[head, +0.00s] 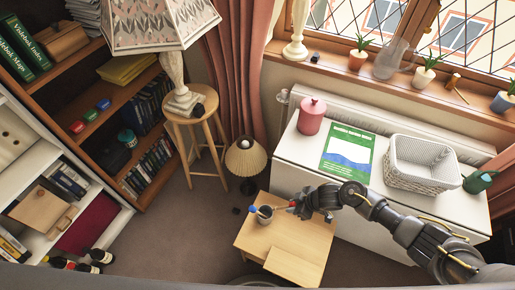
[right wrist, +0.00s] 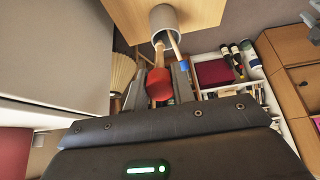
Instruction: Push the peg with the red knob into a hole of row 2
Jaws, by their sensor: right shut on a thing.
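The peg's red knob (head: 292,204) sits at my right gripper (head: 299,207) in the head view. In the right wrist view the red knob (right wrist: 159,85) is between the fingers of my right gripper (right wrist: 161,88), which is shut on it. Its pale shaft runs to the mouth of a grey cup (right wrist: 164,18); I cannot tell how deep the tip sits. The cup (head: 265,213) stands on a small wooden table (head: 250,236). A peg with a blue knob (head: 252,208) leans in the cup. I make out no rows of holes. My left gripper is not in view.
A pale flat board or panel (head: 294,266) is at the table's front. A white cabinet (head: 305,150) behind holds a pink canister (head: 311,116), a green book (head: 347,153) and a white basket (head: 421,166). A small lamp (head: 247,158) stands behind the table.

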